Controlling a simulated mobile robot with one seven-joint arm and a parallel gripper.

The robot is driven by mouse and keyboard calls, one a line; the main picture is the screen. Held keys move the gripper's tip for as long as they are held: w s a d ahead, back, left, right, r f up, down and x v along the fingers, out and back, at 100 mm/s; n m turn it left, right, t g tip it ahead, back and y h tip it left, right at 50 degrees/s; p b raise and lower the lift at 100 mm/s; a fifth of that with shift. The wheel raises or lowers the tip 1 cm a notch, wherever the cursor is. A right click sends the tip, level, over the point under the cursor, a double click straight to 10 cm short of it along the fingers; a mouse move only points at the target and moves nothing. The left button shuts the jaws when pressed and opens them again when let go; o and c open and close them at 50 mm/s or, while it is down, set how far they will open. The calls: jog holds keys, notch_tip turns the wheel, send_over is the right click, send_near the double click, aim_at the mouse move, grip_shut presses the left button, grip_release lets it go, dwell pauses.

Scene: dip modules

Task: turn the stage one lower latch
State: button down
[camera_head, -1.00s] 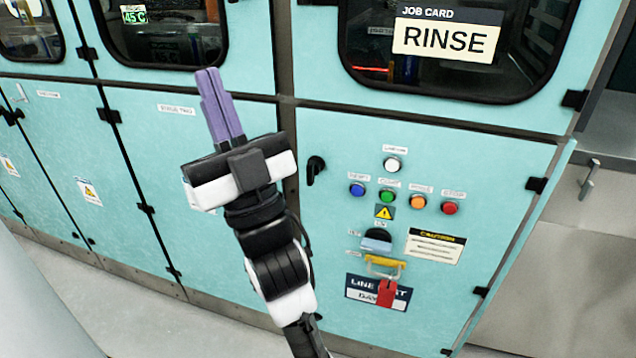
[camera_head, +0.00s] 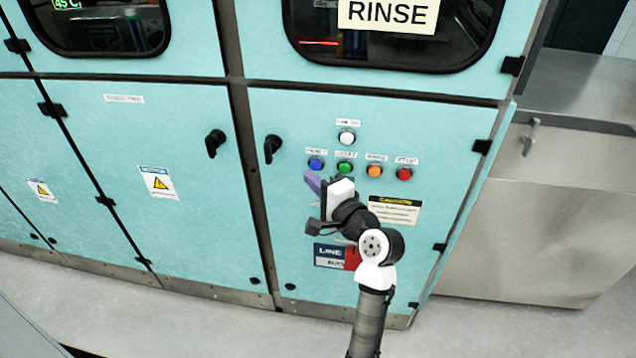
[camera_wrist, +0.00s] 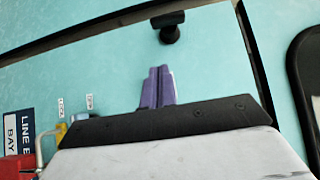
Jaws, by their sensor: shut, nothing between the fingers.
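A black latch (camera_head: 272,149) sits at the left edge of the lower door that carries the buttons. It also shows in the wrist view (camera_wrist: 170,30), at the top, ahead of the fingers. A similar black latch (camera_head: 215,143) is on the neighbouring lower door to the left, whose label seems to read stage two. I cannot read a stage one label. My gripper (camera_head: 311,181) has purple fingers, shut and empty, in front of the button door. It is to the right of and lower than that door's latch and apart from it. In the wrist view the fingers (camera_wrist: 158,72) are together.
A white button (camera_head: 347,137) sits above a row of blue, green, orange and red (camera_head: 404,174) buttons close to my gripper. A caution label (camera_head: 394,210) and line sign (camera_head: 330,256) are near my arm. A grey counter (camera_head: 560,210) stands to the right. Floor is clear in front.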

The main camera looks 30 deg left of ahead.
aim_at(267, 142)
jog(key=w+a+p, duration=0.1)
jog(key=a+p, duration=0.1)
jog(key=a, duration=0.6)
jog(key=shift+w+a, duration=0.15)
jog(key=shift+a, duration=0.1)
